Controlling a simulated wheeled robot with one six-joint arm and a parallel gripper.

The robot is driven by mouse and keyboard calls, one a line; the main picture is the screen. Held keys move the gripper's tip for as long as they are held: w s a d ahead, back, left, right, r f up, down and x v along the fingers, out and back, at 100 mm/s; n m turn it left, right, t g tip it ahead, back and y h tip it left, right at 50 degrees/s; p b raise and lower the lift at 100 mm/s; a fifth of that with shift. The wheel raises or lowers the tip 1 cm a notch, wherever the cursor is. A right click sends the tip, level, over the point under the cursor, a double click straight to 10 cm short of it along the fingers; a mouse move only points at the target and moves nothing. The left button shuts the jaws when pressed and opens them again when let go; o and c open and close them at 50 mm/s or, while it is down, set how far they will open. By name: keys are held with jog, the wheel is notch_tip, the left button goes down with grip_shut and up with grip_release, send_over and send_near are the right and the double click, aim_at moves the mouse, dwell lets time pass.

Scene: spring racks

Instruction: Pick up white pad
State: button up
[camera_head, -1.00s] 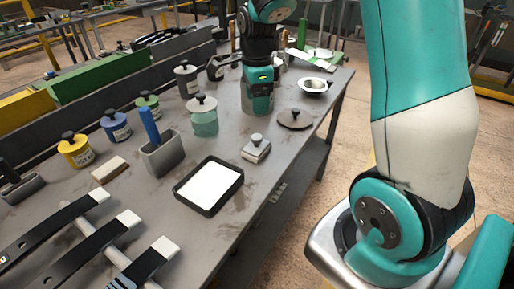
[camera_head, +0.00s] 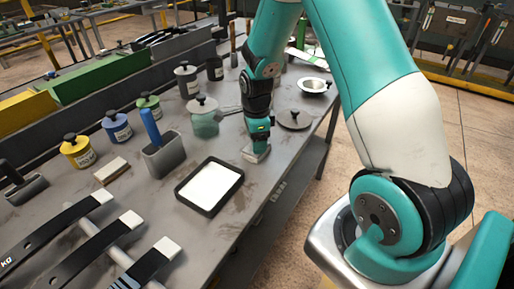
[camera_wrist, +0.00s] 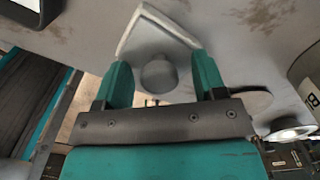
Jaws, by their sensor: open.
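The white pad (camera_head: 256,156) is a small pale square block on the grey workbench, mostly hidden by my gripper in the head view. In the wrist view, the pad (camera_wrist: 152,34) shows its pale edge and round grey knob. My gripper (camera_wrist: 161,76) is open, with one teal finger on each side of the knob. In the head view, my gripper (camera_head: 257,143) points down right over the pad. I cannot tell whether the fingers touch the knob.
A black tray (camera_head: 181,197) with a white surface lies left of the pad. A round dark lid (camera_head: 294,119) and metal bowl (camera_head: 314,86) are behind it to the right. A glass jar (camera_head: 204,122) and grey holder (camera_head: 165,158) stand to the left. The bench's right edge is close.

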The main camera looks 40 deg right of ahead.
jog(key=c, duration=1)
jog(key=shift+r, duration=0.1)
notch_tip(320, 180, up, 20)
jog(key=shift+b, duration=0.4)
jog(key=shift+o, duration=0.8)
jog(key=shift+c, duration=0.3)
